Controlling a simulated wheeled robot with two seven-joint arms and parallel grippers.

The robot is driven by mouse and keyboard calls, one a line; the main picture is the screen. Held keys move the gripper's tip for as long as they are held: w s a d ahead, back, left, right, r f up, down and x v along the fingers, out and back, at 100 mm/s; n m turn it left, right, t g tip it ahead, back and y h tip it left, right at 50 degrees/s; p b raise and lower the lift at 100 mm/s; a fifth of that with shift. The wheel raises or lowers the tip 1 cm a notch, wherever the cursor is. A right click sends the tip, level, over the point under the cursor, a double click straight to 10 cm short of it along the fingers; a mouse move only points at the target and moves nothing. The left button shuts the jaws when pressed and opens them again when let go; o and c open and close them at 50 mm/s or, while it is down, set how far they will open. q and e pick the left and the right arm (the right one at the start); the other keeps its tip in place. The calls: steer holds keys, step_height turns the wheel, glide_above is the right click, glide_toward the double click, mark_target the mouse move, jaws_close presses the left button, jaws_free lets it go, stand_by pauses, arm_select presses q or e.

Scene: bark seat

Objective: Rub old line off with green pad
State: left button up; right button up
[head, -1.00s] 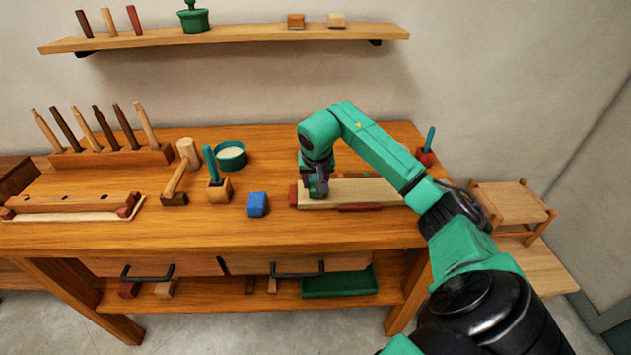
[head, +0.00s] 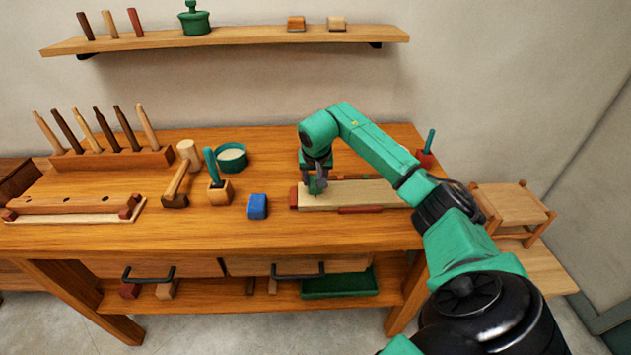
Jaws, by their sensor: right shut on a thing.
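My right gripper (head: 318,183) points down over the left part of a pale board (head: 365,193) on the workbench. It is shut on a small green pad (head: 313,188), mostly hidden by the fingers. The pad is at the board's top face; I cannot tell if it touches. A reddish block (head: 293,197) sits at the board's left end and a red strip (head: 360,210) along its front. No line on the board can be made out. My left gripper is not in view.
A blue block (head: 257,206) lies left of the board. Further left are a wooden holder with a green handle (head: 219,191), a mallet (head: 175,187) and a green bowl (head: 231,157). A red holder with a green stick (head: 426,158) stands behind my right arm. The bench front is clear.

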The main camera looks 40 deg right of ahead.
mark_target(316, 191)
steer(key=shift+s+a+f, duration=0.1)
steer(key=shift+s+a, duration=0.35)
steer(key=shift+s, duration=0.2)
steer(key=shift+s+a, duration=0.45)
steer(key=shift+s, duration=0.15)
steer(key=shift+w+d+f, duration=0.1)
steer(key=shift+w+d, duration=0.75)
steer(key=shift+w, duration=0.3)
steer(key=shift+s+a+p, duration=0.5)
steer(key=shift+s+p, duration=0.1)
steer(key=shift+s, duration=0.1)
steer(key=shift+s+a, duration=0.4)
steer(key=shift+s, duration=0.1)
step_height(316, 191, up, 6)
steer(key=p, duration=0.5)
steer(key=shift+w, duration=0.1)
